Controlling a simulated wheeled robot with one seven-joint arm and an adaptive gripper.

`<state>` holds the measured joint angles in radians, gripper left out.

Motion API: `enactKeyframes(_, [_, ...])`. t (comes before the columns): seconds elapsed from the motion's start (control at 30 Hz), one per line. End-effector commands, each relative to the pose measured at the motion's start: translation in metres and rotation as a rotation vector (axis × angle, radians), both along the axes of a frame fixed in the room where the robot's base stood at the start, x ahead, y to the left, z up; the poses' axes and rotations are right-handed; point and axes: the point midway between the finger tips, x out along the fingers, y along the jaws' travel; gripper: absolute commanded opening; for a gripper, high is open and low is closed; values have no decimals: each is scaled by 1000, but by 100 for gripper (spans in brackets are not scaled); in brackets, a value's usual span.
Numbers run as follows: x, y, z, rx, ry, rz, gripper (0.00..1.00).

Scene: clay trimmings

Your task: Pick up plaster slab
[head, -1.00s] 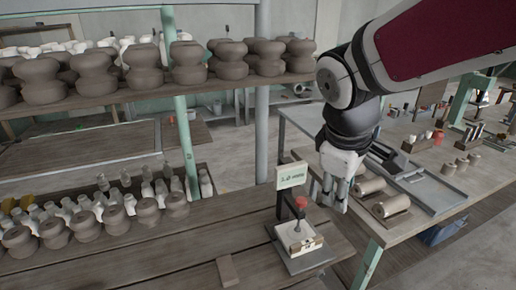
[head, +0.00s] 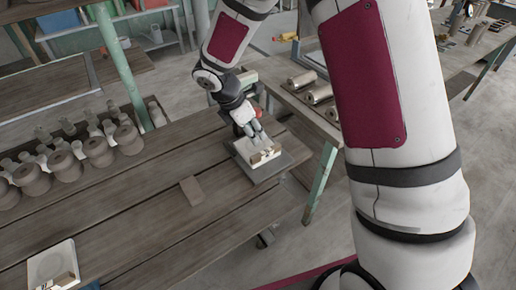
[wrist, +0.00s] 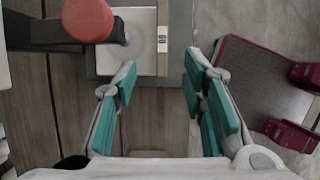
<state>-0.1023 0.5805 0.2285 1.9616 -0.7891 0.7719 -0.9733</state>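A white plaster slab (head: 250,147) with a tan, marked edge lies on a grey plate (head: 275,167) near the table's right end. The wrist view shows part of the slab (wrist: 138,50) ahead of the fingers. A second whitish slab (head: 50,262) with a round mark lies at the lower left of the head view. My gripper (head: 256,132) is by the first slab, pointing down. In the wrist view my gripper (wrist: 158,78) is open, with nothing between its teal-padded fingers. I cannot tell whether a finger touches the slab.
A red knob (wrist: 88,18) on a dark arm stands close to the slab. A small brown block (head: 192,190) lies on the table (head: 150,215). Brown clay pots (head: 65,165) stand at the left. Metal cylinders (head: 318,93) lie on the bench behind.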

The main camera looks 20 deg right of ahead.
Motion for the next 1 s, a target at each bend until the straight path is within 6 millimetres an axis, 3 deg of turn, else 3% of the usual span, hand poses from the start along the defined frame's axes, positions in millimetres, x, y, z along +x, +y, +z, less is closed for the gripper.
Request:
enactKeyframes(0.3, [5, -21, -52, -1, 3, -3, 38])
enactKeyframes(0.57, [6, -27, -67, 0, 2, -4, 38])
enactKeyframes(1.0, [11, -45, -109, 1, -1, -5, 38])
